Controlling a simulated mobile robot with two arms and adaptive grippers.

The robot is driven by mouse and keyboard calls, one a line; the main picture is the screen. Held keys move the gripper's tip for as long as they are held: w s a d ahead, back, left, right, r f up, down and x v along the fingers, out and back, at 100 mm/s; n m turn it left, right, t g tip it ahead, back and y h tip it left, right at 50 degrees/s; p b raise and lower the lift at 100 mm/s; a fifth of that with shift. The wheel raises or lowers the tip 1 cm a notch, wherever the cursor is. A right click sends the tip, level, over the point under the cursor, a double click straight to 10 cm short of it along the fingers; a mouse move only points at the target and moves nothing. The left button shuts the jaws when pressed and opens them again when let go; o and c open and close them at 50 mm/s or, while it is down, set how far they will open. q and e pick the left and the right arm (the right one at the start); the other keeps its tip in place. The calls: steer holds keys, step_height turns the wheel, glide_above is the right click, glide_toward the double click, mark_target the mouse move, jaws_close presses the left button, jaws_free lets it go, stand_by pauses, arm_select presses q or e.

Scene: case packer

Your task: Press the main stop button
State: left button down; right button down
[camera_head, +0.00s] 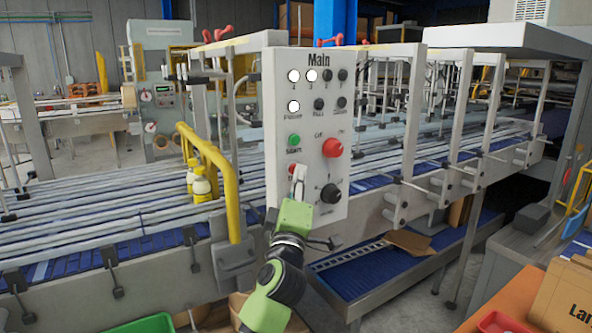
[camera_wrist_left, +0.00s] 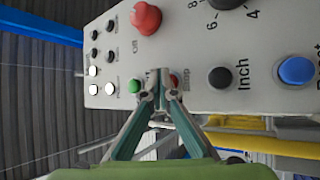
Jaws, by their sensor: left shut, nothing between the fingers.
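The grey control panel (camera_head: 305,220) headed "Main" stands upright in front of the conveyor. Its red stop button (camera_head: 291,169) sits low on the left, below the green start button (camera_head: 293,141), and is partly covered by my left gripper (camera_head: 299,174). In the left wrist view the stop button (camera_wrist_left: 173,79) shows beside the fingertips, with its label partly hidden. My left gripper (camera_wrist_left: 160,97) is shut and empty, its tips in front of the panel between the start and stop buttons. I cannot tell whether they touch it. My right gripper is not in view.
A red Off/On knob (camera_head: 332,147) and a black dial (camera_head: 331,193) sit right of the stop button. A black Inch button (camera_wrist_left: 220,77) and blue Reset button (camera_wrist_left: 296,70) are nearby. A yellow rail (camera_head: 229,190) stands left of the panel.

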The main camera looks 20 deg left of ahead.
arm_select(q)
steer(key=shift+w+a, duration=0.1)
steer(key=shift+a, duration=0.05)
stand_by(0.4)
steer(key=shift+s+d+p, duration=0.55)
steer(key=shift+s+d, duration=0.05)
steer(key=shift+d, duration=0.1)
steer(key=s+d+p, duration=0.1)
steer(key=d, duration=0.1)
steer(key=s+d, duration=0.2)
steer(key=shift+p, duration=0.4)
stand_by(0.5)
